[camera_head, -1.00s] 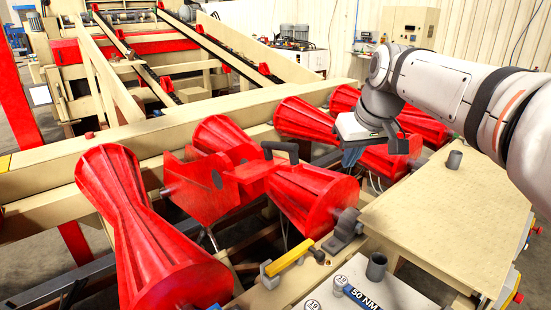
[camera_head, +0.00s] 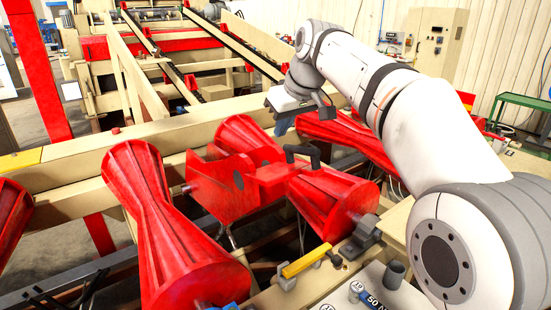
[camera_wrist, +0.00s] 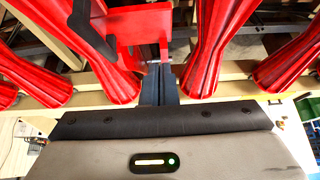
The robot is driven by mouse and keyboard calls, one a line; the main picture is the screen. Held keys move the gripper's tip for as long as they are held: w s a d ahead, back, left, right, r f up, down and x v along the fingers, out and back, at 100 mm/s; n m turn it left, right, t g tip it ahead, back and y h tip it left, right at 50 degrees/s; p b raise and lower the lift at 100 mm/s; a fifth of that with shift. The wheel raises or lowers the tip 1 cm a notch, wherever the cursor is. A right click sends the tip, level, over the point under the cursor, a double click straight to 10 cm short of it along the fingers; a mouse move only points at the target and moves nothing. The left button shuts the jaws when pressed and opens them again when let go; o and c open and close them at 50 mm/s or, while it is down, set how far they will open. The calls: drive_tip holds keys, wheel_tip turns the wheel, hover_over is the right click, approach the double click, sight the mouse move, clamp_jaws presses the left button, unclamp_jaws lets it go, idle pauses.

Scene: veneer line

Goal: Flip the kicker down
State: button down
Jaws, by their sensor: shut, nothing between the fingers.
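The kicker (camera_head: 222,188) is a red box-like plate with an arm, between the ribbed red rollers, standing a little above the frame. Its black handle (camera_head: 302,153) sticks up at its right end. In the wrist view the red kicker (camera_wrist: 140,25) is at the top middle, with the black handle (camera_wrist: 80,20) to its left. My gripper (camera_head: 282,127) is behind the kicker and handle, near the far beam, and apart from the handle. In the wrist view its fingers (camera_wrist: 158,82) are together and empty, pointing toward the kicker; their tips overlap its lower edge, and contact cannot be told.
Ribbed red rollers (camera_head: 185,245) stand on both sides of the kicker. A yellow-handled lever (camera_head: 303,262) lies at the front, beside a grey cup (camera_head: 394,275). A beige beam (camera_head: 70,180) runs behind the rollers.

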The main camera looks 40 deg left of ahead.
drive_tip(key=p, duration=0.1)
hover_over(269, 177)
drive_tip(key=f, duration=0.5)
drive_tip(key=d+f, duration=0.1)
drive_tip(key=f, duration=0.2)
drive_tip(key=shift+s+f, duration=0.1)
drive_tip(key=shift+f, duration=0.05)
drive_tip(key=f, duration=0.3)
drive_tip(key=shift+s+d, duration=0.1)
drive_tip(key=shift+d, duration=0.2)
drive_tip(key=shift+f, duration=0.6)
drive_tip(key=shift+d, duration=0.1)
drive_tip(key=shift+f, duration=0.1)
